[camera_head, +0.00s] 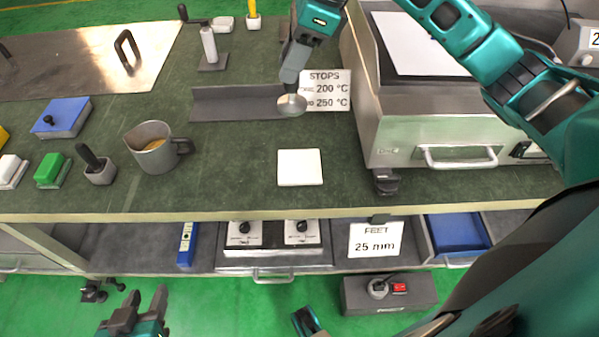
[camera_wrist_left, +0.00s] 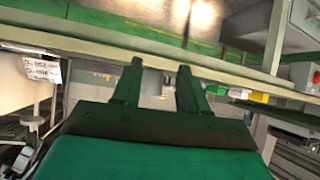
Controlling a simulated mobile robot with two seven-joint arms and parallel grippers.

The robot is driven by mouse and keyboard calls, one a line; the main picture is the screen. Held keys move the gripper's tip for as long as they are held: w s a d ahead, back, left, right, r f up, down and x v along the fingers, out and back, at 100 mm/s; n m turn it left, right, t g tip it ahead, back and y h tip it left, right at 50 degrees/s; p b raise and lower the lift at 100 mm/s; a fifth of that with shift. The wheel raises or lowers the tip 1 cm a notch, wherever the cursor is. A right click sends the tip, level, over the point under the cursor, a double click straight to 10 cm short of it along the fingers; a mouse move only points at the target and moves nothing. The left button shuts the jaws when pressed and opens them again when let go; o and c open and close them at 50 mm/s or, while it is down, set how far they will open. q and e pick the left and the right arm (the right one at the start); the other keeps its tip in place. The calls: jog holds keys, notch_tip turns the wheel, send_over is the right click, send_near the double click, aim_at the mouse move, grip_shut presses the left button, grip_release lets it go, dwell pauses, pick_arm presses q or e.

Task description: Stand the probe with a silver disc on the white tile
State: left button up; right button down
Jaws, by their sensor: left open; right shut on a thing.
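In the head view, the white tile (camera_head: 300,167) lies flat on the green bench top, near its front edge. My right gripper (camera_head: 291,88) is above the bench behind the tile. It is shut on the probe with a silver disc (camera_head: 292,105). The disc shows at the lower end, below the fingers, and the rest of the probe is mostly hidden by the gripper. The disc is apart from the tile. My left gripper (camera_head: 137,302) is open and empty, low in front of the bench; its two fingers also show in the left wrist view (camera_wrist_left: 157,85).
A dark grey rack (camera_head: 230,103) and a STOPS sign (camera_head: 335,92) are close to the right gripper. A hotplate machine (camera_head: 440,138) stands right of the tile. A grey jug (camera_head: 151,147) stands to the left. The bench around the tile is clear.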

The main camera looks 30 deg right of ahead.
jog(key=m, duration=0.1)
jog(key=d+r+m+b, duration=0.1)
jog(key=shift+w+m+t+h, duration=0.15)
jog(key=shift+m+t+h, duration=0.15)
jog(key=shift+t, duration=0.1)
jog(key=shift+d+m, duration=0.35)
jog(key=shift+m, duration=0.15)
notch_tip(320, 180, down, 20)
jog(key=b, duration=0.5)
jog(key=shift+r, duration=0.25)
